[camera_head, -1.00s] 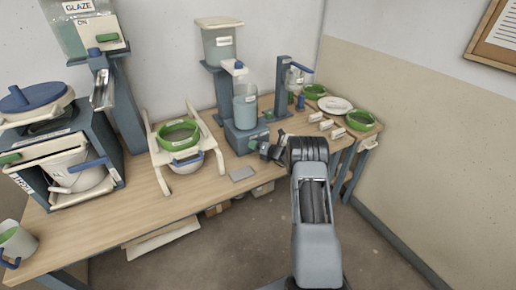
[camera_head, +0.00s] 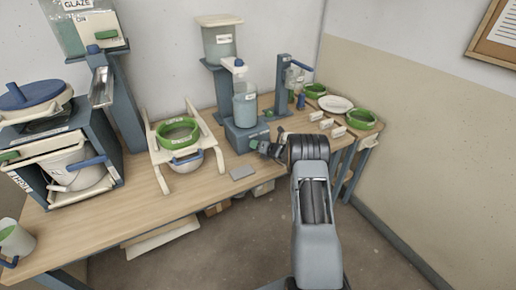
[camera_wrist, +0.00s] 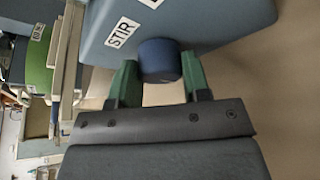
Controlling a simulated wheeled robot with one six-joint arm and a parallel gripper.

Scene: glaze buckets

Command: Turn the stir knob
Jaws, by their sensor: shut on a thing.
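The stir knob (camera_wrist: 160,58) is a round dark blue knob on the face of a blue-grey stirrer base (camera_wrist: 215,18). A white label reading STIR (camera_wrist: 122,33) is beside it. In the wrist view, my gripper (camera_wrist: 159,76) has its two green fingers on either side of the knob and is shut on it. In the head view, my gripper (camera_head: 263,146) is at the front right of the stirrer base (camera_head: 239,138), and the knob is hidden there. A clear container with pale blue-green liquid (camera_head: 245,110) stands on the base.
A white rack with a green-rimmed sieve (camera_head: 178,131) stands to the left. A blue post (camera_head: 283,85), small white blocks (camera_head: 327,123) and a green ring (camera_head: 361,119) are to the right.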

